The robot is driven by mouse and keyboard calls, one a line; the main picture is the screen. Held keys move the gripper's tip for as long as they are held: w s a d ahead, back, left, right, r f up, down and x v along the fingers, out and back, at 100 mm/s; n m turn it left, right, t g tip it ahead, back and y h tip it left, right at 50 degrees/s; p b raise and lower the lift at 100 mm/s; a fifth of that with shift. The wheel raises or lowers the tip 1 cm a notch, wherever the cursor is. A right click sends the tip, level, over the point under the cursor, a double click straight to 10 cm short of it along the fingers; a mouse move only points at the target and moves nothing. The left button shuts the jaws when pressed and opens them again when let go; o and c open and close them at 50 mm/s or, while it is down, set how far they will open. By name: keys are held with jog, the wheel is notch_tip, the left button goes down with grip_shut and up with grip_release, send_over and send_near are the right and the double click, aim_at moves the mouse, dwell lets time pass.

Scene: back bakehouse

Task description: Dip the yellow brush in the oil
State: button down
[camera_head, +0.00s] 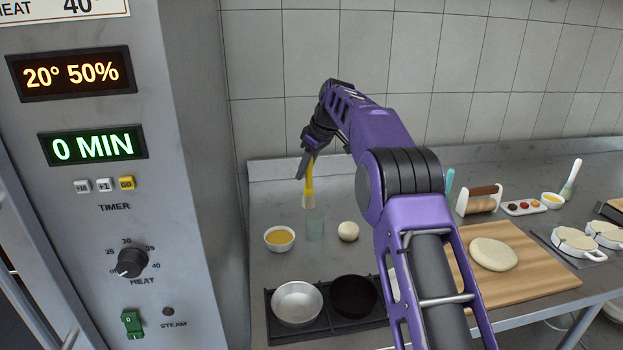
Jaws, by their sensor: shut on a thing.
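The yellow brush (309,187) hangs from my gripper (308,163), bristles down, pale tip at the bottom. My gripper is shut on its handle and holds it above the counter. A small white bowl of yellow oil (279,238) stands on the counter, below and to the left of the brush in the picture. The brush tip is apart from the bowl.
A clear glass (315,224) stands just below the brush in the picture, with a dough ball (348,231) to its right. Two pans (297,302) sit in front. A wooden board (530,272) with flat dough lies right. The steel cabinet (190,120) bounds the left.

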jog(key=s+a+f+t+b, duration=0.1)
jog(key=s+a+t+b, duration=0.2)
jog(key=s+a+b, duration=0.4)
notch_tip(320, 180, down, 6)
jog(key=b, duration=0.1)
jog(key=shift+w+a+f+y+b, duration=0.2)
jog(key=shift+w+a+y+b, duration=0.1)
jog(key=shift+w, duration=0.05)
jog(key=shift+f+b, duration=0.45)
jog(key=shift+f, duration=0.25)
dwell(1.6)
jog(key=shift+r, duration=0.15)
notch_tip(320, 180, up, 7)
jog(key=p, duration=0.4)
jog(key=shift+p, duration=0.4)
dwell(0.4)
